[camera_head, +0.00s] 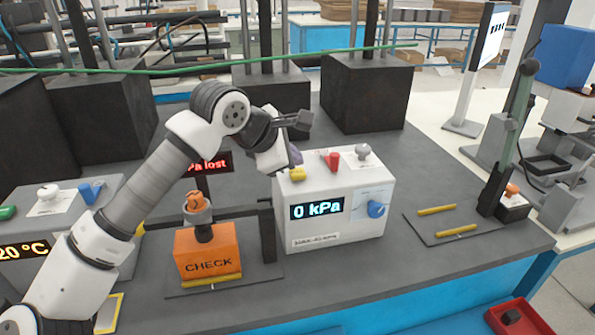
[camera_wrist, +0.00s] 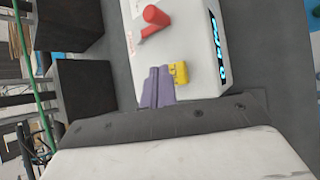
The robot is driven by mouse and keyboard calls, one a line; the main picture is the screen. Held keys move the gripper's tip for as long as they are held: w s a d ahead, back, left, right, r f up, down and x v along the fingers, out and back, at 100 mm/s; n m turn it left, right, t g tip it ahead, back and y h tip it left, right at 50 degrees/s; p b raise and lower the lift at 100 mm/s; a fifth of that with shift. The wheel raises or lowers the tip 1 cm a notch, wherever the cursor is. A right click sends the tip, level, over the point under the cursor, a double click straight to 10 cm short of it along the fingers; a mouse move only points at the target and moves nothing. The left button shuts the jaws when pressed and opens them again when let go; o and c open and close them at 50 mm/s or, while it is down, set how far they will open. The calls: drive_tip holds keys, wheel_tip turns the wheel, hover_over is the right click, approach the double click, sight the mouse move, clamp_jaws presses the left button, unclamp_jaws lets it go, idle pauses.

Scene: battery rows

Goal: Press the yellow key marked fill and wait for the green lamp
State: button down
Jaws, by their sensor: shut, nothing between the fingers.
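The yellow key (camera_head: 297,174) sits on the top left front corner of a white box (camera_head: 340,226) whose display (camera_head: 317,208) reads "0 kPa". The key also shows in the wrist view (camera_wrist: 180,72); its marking is not readable. My gripper (camera_head: 296,155) is shut and empty, its purple fingers just behind the key in the head view. In the wrist view the fingertips (camera_wrist: 159,72) are right beside the key; I cannot tell whether they touch it. A whitish dome (camera_head: 363,152) on the box top shows no green light.
A red key (camera_head: 333,161) stands on the box top and a blue knob (camera_head: 376,208) on its front. A red-lettered sign (camera_head: 209,163) ending in "Pa lost" and an orange CHECK block (camera_head: 207,252) are to the left. Yellow rods (camera_head: 456,231) lie on a plate at right.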

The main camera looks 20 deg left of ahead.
sight(293, 174)
drive_tip(key=shift+f, duration=0.1)
idle(0.3)
drive_tip(key=shift+f+b, duration=0.4)
drive_tip(key=shift+b, duration=0.35)
drive_tip(key=shift+f+b, duration=0.4)
drive_tip(key=shift+b, duration=0.15)
idle(0.4)
drive_tip(key=shift+r, duration=0.85)
drive_tip(key=shift+p, duration=0.3)
drive_tip(key=shift+r+p, duration=1.15)
drive_tip(key=shift+r, duration=1.4)
